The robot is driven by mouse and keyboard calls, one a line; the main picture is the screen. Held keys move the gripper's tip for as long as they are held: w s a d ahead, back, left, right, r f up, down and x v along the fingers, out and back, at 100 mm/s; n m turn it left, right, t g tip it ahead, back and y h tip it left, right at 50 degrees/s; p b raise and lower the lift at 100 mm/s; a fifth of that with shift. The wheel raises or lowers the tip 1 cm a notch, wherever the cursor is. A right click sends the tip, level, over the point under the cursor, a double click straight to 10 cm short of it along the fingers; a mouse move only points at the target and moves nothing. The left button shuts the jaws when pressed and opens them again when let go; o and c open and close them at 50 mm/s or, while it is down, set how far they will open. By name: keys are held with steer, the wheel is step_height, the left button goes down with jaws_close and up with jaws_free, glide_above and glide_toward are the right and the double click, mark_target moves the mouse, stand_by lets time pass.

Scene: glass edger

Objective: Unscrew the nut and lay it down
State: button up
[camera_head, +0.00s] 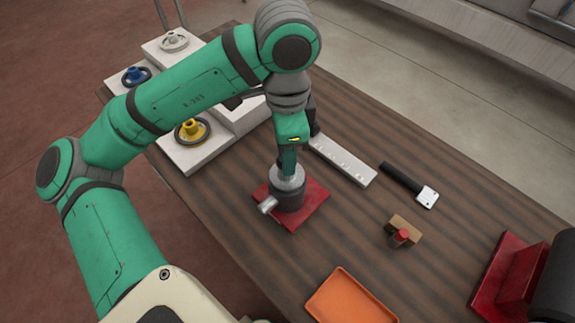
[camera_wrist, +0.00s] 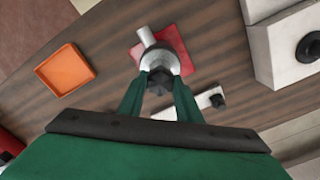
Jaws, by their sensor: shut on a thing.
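A grey, round spindle fixture (camera_head: 289,196) with a light metal stub sticking out of its side stands on a red base plate (camera_head: 314,203) on the table. It also shows in the wrist view (camera_wrist: 147,37). My gripper (camera_head: 287,170) points down at the top of the fixture. In the wrist view its two green fingers (camera_wrist: 161,86) are closed around the dark nut (camera_wrist: 161,77) at the centre of the fixture's top. The nut appears to be still at the fixture's top; its thread is hidden. In the head view my fingers cover the nut.
An empty orange tray (camera_head: 350,299) lies at the front of the table. A white strip with holes (camera_head: 343,161), a black-handled tool (camera_head: 408,184) and a wooden block with a red knob (camera_head: 402,231) lie right. White steps with coloured wheels (camera_head: 205,147) stand back left. A red-and-black machine (camera_head: 508,278) stands front right.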

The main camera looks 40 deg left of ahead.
steer(key=n, duration=0.6)
steer(key=shift+r, duration=0.75)
stand_by(0.5)
steer(key=shift+r, duration=1.65)
steer(key=shift+r, duration=2)
